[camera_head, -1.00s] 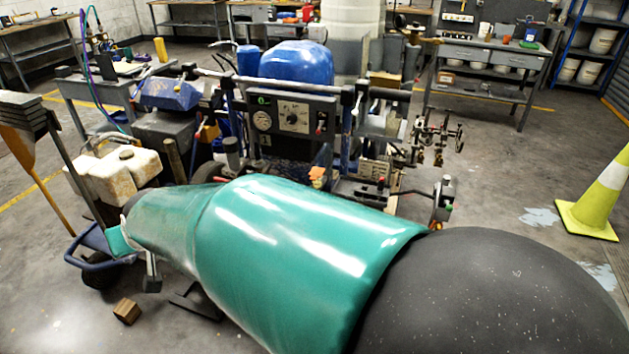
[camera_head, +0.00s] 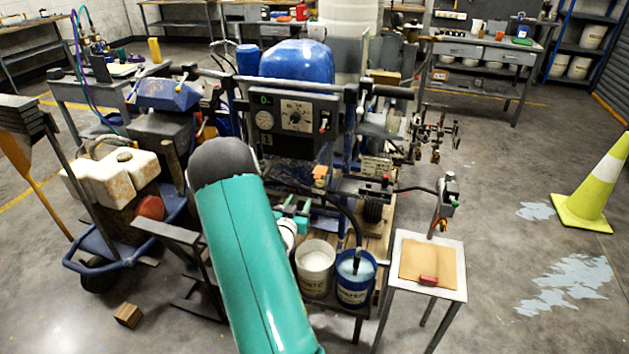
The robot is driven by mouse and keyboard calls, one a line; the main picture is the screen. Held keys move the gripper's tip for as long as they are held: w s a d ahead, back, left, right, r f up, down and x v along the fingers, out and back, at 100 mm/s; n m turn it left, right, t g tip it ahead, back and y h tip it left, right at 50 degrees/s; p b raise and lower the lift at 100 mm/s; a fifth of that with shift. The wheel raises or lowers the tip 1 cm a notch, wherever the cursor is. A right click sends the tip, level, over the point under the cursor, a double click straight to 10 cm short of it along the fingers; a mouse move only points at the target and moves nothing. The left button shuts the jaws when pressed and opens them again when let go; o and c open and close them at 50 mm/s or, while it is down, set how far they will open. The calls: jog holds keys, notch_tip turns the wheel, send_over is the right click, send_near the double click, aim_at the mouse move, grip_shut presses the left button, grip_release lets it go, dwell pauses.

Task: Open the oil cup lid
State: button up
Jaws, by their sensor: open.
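The line striper (camera_head: 296,140) stands in the middle, with a grey control panel and a blue tank on top. I cannot make out the oil cup or its lid; my arm covers part of the striper's lower front. My gripper (camera_head: 295,212) shows only in part, as small teal pieces just right of my large teal arm link, in front of the striper's lower middle. Its jaws are open, and I see nothing held between them. I cannot tell whether it touches the striper.
A white bucket (camera_head: 314,262) and a blue bucket (camera_head: 355,275) stand below the striper's front. A small table (camera_head: 447,287) with a tan sheet and red object is at right. A traffic cone (camera_head: 592,190) stands on open floor farther right.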

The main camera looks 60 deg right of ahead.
aim_at(316, 178)
jog(key=shift+g+h, duration=0.3)
jog(key=d, duration=0.9)
jog(key=w+d, duration=0.1)
jog(key=d, duration=0.4)
jog(key=shift+d+f, duration=0.15)
jog(key=shift+f, duration=0.25)
jog(key=shift+c, duration=0.2)
grip_shut()
